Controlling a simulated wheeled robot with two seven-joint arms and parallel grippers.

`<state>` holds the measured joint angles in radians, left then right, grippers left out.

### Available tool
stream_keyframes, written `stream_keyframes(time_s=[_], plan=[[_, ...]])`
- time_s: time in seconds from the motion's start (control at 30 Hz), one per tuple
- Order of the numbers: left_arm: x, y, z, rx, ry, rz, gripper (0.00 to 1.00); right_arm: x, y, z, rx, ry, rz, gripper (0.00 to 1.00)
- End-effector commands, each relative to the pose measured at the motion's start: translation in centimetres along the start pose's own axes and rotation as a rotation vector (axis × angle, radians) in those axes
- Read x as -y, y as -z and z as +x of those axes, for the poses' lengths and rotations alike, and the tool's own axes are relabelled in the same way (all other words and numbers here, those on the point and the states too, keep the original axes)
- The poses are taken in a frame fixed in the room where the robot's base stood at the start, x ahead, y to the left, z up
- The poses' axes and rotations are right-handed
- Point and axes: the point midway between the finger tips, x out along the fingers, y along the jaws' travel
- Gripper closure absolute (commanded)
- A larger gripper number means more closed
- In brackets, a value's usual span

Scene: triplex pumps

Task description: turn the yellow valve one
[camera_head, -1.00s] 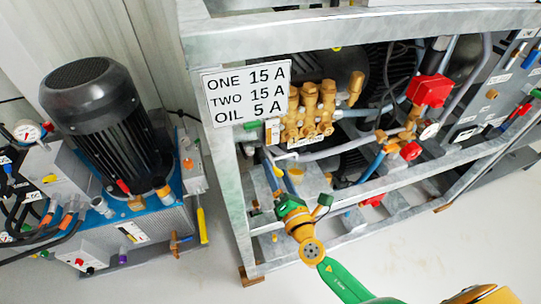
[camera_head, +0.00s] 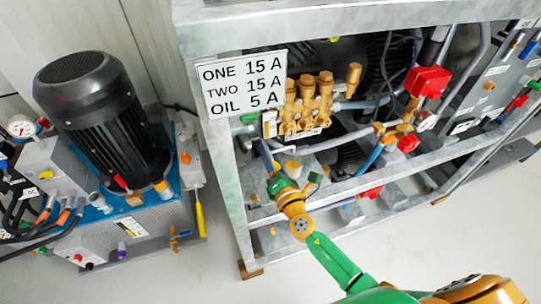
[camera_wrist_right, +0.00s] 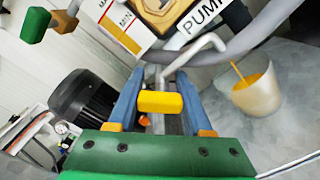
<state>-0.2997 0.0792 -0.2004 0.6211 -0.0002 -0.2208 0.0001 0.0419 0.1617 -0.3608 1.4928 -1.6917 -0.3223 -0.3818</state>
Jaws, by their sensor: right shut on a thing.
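My right gripper (camera_head: 268,160) reaches up from below into the left end of the metal pump frame, under the row of brass pump heads. In the right wrist view its two blue fingers (camera_wrist_right: 160,100) stand on either side of a small yellow valve handle (camera_wrist_right: 160,102) and are shut on it. A pale bent pipe (camera_wrist_right: 190,55) rises behind the handle. In the head view the gripper and arm hide the handle. My left gripper is not in view.
A sign (camera_head: 243,84) hangs on the frame (camera_head: 235,200) just left of the gripper. A black motor (camera_head: 100,120) stands on a separate unit at left. A red box (camera_head: 428,82) sits farther right. A frame rail (camera_head: 410,165) crosses right of my arm.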

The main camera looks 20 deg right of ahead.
Motion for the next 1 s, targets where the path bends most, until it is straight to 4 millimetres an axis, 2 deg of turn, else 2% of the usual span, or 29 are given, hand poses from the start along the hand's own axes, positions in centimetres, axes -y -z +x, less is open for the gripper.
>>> stream_keyframes(time_s=[0.27, 0.5, 1.0], plan=[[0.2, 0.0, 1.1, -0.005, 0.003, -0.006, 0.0, 0.2, 0.1, 0.0, 0.001, -0.001, 0.137, 1.0], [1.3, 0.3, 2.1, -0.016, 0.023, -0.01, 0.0, 0.2, 0.1, 0.0, 0.002, 0.0, 0.332, 1.0], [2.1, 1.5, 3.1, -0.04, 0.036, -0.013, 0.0, 0.0, 0.0, 0.0, 0.001, -0.001, 0.638, 1.0]])
